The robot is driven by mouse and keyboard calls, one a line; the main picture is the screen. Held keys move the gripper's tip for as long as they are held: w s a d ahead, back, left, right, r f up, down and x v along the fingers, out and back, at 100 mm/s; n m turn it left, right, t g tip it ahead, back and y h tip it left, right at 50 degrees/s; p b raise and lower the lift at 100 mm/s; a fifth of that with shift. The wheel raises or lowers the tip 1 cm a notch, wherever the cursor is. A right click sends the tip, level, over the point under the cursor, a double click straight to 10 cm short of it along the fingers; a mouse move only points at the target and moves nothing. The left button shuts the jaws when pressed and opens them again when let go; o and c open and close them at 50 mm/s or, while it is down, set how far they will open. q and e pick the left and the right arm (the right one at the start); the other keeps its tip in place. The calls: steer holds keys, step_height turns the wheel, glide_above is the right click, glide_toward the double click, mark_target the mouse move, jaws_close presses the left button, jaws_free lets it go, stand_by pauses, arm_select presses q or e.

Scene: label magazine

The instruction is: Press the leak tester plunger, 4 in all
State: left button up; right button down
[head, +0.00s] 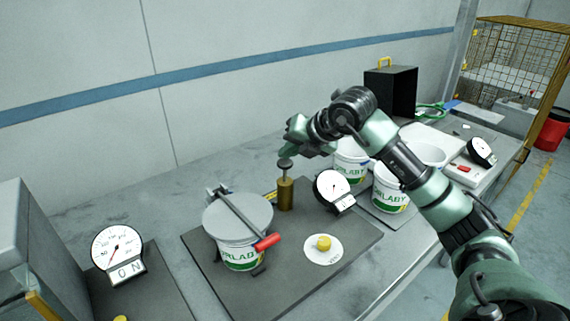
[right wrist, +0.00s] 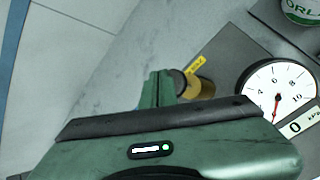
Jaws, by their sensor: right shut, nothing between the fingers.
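The leak tester plunger, a brass cylinder (head: 286,194) with a dark round knob (head: 285,163), stands upright on a dark plate (head: 215,277). In the right wrist view the brass body (right wrist: 203,89) is partly hidden by my fingers. My right gripper (head: 286,151) is shut and empty, just above the knob; I cannot tell whether it touches. Its fingertips also show in the right wrist view (right wrist: 163,76). A round gauge (head: 331,187) beside the plunger has its needle low and a display reading 0 in the right wrist view (right wrist: 294,128). My left gripper is not in view.
A lidded white bucket (head: 240,254) sits left of the plunger under a clamp bar with a red handle (head: 268,242). A yellow button (head: 323,242) on a white disc is in front. More buckets (head: 390,194) stand right. Another gauge (head: 117,246) is at left.

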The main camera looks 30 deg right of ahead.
mark_target(288, 164)
steer(key=shift+f+b, duration=1.65)
steer(key=shift+f, duration=0.4)
stand_by(1.5)
steer(key=shift+r, duration=0.15)
steer(key=shift+r+p, duration=1.65)
steer(key=shift+r, duration=0.6)
steer(key=shift+r, duration=0.15)
step_height(288, 164, up, 5)
steer(key=p, duration=0.3)
steer(key=shift+p, duration=0.4)
stand_by(1.0)
